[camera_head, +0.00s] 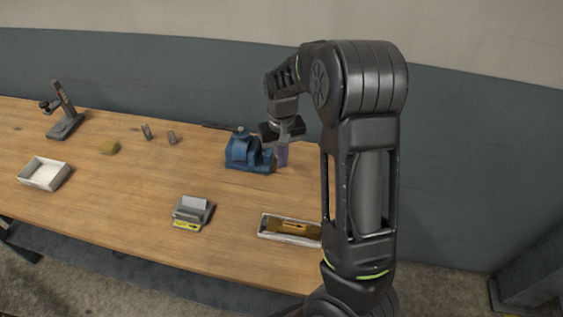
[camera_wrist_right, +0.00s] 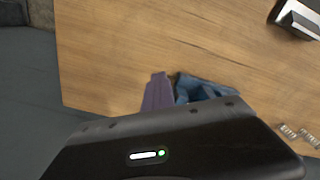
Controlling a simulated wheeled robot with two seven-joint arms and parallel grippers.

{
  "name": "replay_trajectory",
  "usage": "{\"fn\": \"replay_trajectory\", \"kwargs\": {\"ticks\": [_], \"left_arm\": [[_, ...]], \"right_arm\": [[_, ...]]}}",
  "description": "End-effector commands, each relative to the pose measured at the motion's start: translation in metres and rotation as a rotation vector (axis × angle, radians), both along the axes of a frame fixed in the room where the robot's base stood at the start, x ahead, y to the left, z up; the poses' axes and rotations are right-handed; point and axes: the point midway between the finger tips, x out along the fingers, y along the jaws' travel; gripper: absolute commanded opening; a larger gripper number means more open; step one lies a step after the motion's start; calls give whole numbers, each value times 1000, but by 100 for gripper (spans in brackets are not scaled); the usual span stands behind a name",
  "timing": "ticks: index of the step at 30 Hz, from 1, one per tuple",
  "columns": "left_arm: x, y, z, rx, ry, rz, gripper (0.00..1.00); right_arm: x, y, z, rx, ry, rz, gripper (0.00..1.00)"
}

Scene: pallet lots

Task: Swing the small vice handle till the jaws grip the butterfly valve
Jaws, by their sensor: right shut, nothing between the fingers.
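The small vice (camera_head: 240,152) is blue and stands on the wooden table near its back edge. Part of it also shows in the right wrist view (camera_wrist_right: 205,89), beyond the dark gripper body. My right gripper (camera_head: 283,158) points down just to the right of the vice. Its purple fingers (camera_wrist_right: 157,92) are together with nothing between them. I cannot tell whether they touch the vice handle, which I cannot make out. A small greyish round part shows on top of the vice; I cannot tell whether it is the butterfly valve. My left gripper is not in view.
The table is clear left of the vice's front.

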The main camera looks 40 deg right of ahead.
Motion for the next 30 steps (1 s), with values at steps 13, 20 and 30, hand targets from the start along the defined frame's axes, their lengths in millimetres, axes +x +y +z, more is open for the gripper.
{"fn": "replay_trajectory", "kwargs": {"ticks": [13,20,30], "left_arm": [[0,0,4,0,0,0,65],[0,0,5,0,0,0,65],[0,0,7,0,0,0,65]], "right_arm": [[-6,8,0,-1,0,1,0],[-10,12,0,0,0,0,0],[-10,12,2,0,0,0,0]]}}
